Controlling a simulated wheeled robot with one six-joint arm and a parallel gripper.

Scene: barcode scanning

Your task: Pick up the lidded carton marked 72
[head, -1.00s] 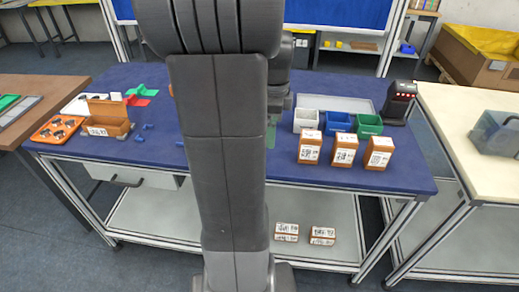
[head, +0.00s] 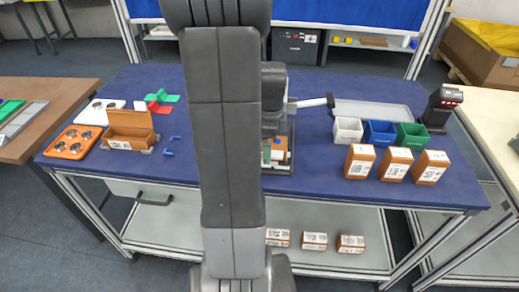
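Three brown cartons with white labels stand on the right of the blue table: a left one (head: 359,162), a middle one (head: 394,165) and a right one (head: 430,167). Several similar cartons lie on the lower shelf, such as one (head: 314,241). A brown box with its lid raised (head: 130,127) stands at the left. I cannot read which carton is marked 72. My gripper (head: 279,152) is mostly hidden behind my arm, over the middle of the table. A brown and white thing (head: 280,157) shows there; I cannot tell whether it is held.
White (head: 347,131), blue (head: 379,133) and green (head: 411,136) bins stand behind the three cartons, before a grey tray (head: 372,110). A black device with red lights (head: 441,104) is at the back right. An orange tray (head: 73,142) is at far left.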

